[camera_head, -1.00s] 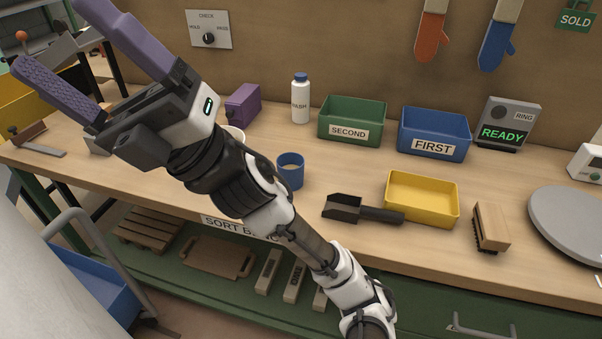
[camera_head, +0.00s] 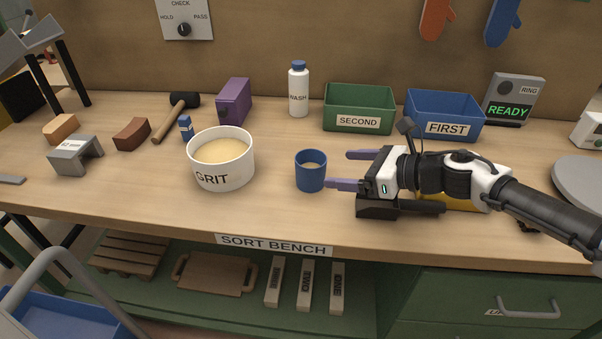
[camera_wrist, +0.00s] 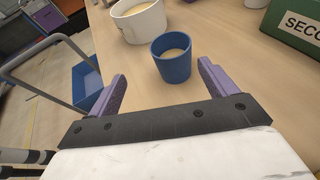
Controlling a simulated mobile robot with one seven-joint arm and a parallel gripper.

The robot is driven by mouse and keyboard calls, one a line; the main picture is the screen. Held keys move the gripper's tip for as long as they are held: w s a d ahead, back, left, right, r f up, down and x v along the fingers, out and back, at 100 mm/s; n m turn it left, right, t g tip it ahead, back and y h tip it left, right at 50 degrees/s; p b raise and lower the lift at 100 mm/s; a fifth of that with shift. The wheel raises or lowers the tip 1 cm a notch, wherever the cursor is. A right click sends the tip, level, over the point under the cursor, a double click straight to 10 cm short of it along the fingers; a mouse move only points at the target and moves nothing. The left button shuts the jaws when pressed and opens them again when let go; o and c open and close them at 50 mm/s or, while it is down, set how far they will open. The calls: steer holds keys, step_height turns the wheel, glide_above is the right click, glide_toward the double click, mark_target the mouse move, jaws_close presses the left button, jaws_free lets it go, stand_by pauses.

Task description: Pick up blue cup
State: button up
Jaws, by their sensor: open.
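The blue cup (camera_head: 311,174) stands upright on the bench, with something pale inside it. It also shows in the wrist view (camera_wrist: 173,62), ahead of my fingers and roughly between their lines. My gripper (camera_head: 345,170) is open and empty, just right of the cup, with its purple fingers pointing left towards it. The near fingertip comes close to the cup's right side in the head view; I cannot tell whether it touches. In the wrist view the fingers (camera_wrist: 163,85) are spread apart with the cup beyond their tips.
A white GRIT tub (camera_head: 235,178) stands close left of the cup. A white bottle (camera_head: 299,92), green SECOND bin (camera_head: 345,97) and blue FIRST bin (camera_head: 430,103) stand behind. A yellow tray (camera_head: 450,203) is partly hidden under my arm. Bench front is clear near the cup.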

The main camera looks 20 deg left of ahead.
mark_target(323, 172)
steer(key=shift+w+d+f+t+h, duration=0.2)
steer(key=shift+d+f, duration=0.1)
steer(key=shift+d, duration=0.35)
steer(key=shift+w+d+f+t+h, duration=0.15)
steer(key=shift+d+f+t, duration=0.1)
steer(key=shift+d, duration=0.35)
steer(key=shift+w+d+f, duration=0.1)
steer(key=shift+f, duration=0.1)
steer(key=p+x, duration=0.1)
steer(key=x, duration=0.6)
steer(key=shift+w+a+f, duration=0.1)
steer(key=shift+a+f, duration=0.1)
steer(key=shift+a, duration=0.1)
steer(key=shift+a+f+p, duration=0.1)
steer(key=shift+a+p, duration=0.35)
steer(key=shift+a, duration=0.1)
steer(key=p+x, duration=0.1)
steer(key=x, duration=0.3)
steer(key=shift+a+f, duration=0.2)
steer(key=c, duration=1.2)
